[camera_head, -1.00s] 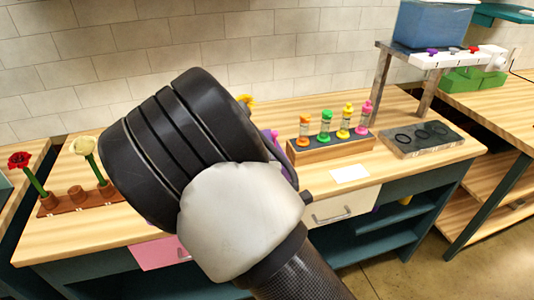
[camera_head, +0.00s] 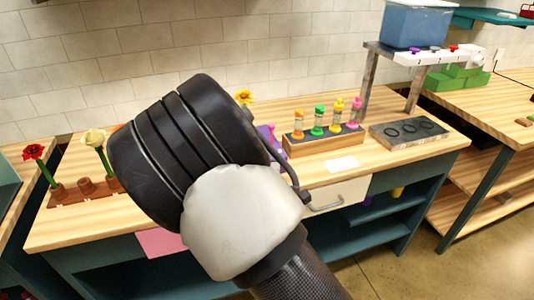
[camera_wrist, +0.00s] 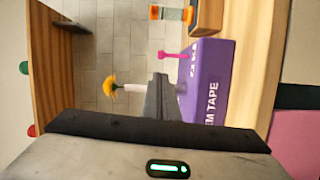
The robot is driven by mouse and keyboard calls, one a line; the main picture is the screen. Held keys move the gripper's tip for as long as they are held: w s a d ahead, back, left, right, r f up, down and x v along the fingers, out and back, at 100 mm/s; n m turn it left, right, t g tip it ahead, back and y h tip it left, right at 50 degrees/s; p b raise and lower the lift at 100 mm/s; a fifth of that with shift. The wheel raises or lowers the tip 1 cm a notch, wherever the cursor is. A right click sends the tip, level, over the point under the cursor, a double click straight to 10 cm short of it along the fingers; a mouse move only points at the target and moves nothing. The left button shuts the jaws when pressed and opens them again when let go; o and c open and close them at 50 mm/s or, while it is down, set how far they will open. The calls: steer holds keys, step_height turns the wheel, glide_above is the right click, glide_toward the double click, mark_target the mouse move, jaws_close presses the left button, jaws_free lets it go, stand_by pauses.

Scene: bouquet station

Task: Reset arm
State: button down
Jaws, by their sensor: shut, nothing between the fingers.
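In the wrist view my gripper (camera_wrist: 162,95) is shut and empty, its fingertips in front of the workbench's back area. A purple stem tape box (camera_wrist: 207,85) appears just right of the fingers; I cannot tell if they touch. In the head view my dark, thick forearm and pale wrist joint fill the middle, hiding the gripper.
The wooden workbench (camera_head: 400,160) carries a rack (camera_head: 325,143) of colored bottles, a dark tray (camera_head: 410,132) with round recesses, and a brown holder (camera_head: 75,197) with red and cream flowers. A metal stand (camera_head: 367,85) bears a blue bin (camera_head: 415,25). Floor is clear at right.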

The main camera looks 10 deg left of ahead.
steer(key=s+d+r+m+g+h+p, duration=0.1)
steer(key=s+d+r+m+g+p, duration=0.1)
steer(key=d+r+m+g, duration=0.35)
steer(key=s+d+r+m+g+h+p, duration=0.1)
steer(key=s+d+r+m+g+p, duration=0.15)
steer(key=d+r+m, duration=0.45)
steer(key=s+d+r+m+g+h+p, duration=0.1)
steer(key=s+d+r+m+g+p, duration=0.1)
steer(key=s+d, duration=0.6)
steer(key=s+d+r+m+g+h+p, duration=0.1)
steer(key=s+d+r+m, duration=0.4)
steer(key=s, duration=1)
steer(key=d+r+p, duration=0.1)
steer(key=d, duration=0.1)
steer(key=shift+s+d+r+g, duration=0.35)
steer(key=shift+s+r+g, duration=0.05)
